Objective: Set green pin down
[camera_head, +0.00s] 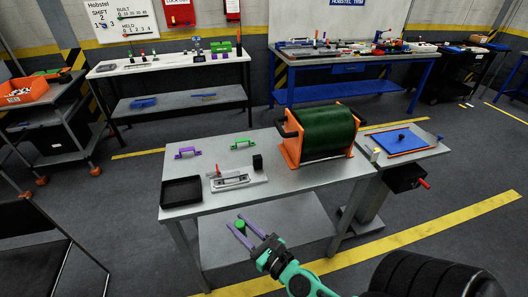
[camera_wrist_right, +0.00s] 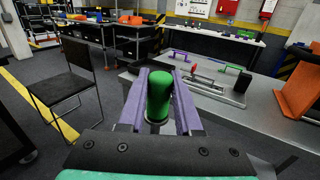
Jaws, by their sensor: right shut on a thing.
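The green pin (camera_head: 240,225) is between the two purple fingers of my right gripper (camera_head: 238,230). In the wrist view the pin (camera_wrist_right: 159,95) is a short, round-topped cylinder, roughly upright, with a finger on each side of it; its lower end is partly hidden by the gripper. My right gripper is shut on it. In the head view the gripper shows in front of the metal table's (camera_head: 290,196) near edge, against the lower shelf. My left gripper is not in view.
On the table stand an empty-looking black tray (camera_head: 181,204), a clamp fixture (camera_head: 232,182) with a red handle, a small black block (camera_head: 258,162), a purple handle (camera_head: 188,152), a green handle (camera_head: 243,144) and a green roller (camera_head: 325,131) in an orange frame. The table's front right is clear.

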